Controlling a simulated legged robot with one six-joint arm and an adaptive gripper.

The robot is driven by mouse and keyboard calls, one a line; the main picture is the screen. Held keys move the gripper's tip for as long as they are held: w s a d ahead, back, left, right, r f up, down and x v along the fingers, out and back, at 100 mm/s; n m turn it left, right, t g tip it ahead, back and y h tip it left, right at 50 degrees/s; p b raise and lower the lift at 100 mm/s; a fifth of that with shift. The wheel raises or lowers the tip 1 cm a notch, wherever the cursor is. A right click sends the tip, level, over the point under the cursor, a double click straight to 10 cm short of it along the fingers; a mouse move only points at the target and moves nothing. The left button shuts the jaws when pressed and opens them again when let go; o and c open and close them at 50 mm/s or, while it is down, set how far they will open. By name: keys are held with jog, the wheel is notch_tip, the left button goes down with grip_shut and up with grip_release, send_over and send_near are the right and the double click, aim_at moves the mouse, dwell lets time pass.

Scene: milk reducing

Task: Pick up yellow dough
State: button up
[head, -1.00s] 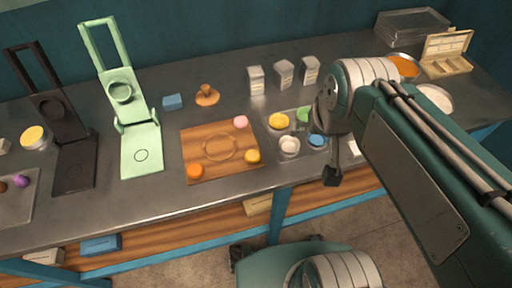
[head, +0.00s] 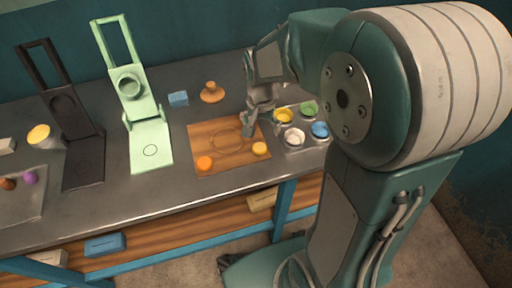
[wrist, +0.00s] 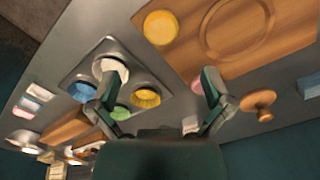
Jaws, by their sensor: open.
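A yellow dough ball (head: 259,148) sits on the front right corner of the wooden board (head: 205,132). It shows near the top of the wrist view (wrist: 160,27). A second yellow piece (head: 283,116) lies in a cup of the tray, and also shows in the wrist view (wrist: 146,96). My gripper (head: 248,122) is over the board's back right part, behind the board's yellow ball and apart from it. In the wrist view my gripper (wrist: 160,82) is open and empty, its fingers spread apart. A pink piece (wrist: 190,124) is beside the right finger.
The tray (head: 305,145) holds green (head: 309,108), blue (head: 320,130) and white (head: 294,136) cups right of the board. An orange ball (head: 204,163) is on the board. A green press (head: 149,145) and a black press (head: 82,160) stand left. A wooden stamp (head: 212,93) is behind.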

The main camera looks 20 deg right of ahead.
aim_at(259, 147)
notch_tip(259, 147, down, 2)
jog(key=shift+f, duration=0.1)
jog(key=shift+s+a+f, duration=0.1)
jog(key=shift+a+f, duration=0.05)
jog(key=shift+f, duration=1.25)
jog(key=shift+a+f, duration=0.15)
jog(key=shift+f, duration=1.2)
jog(key=c, duration=1)
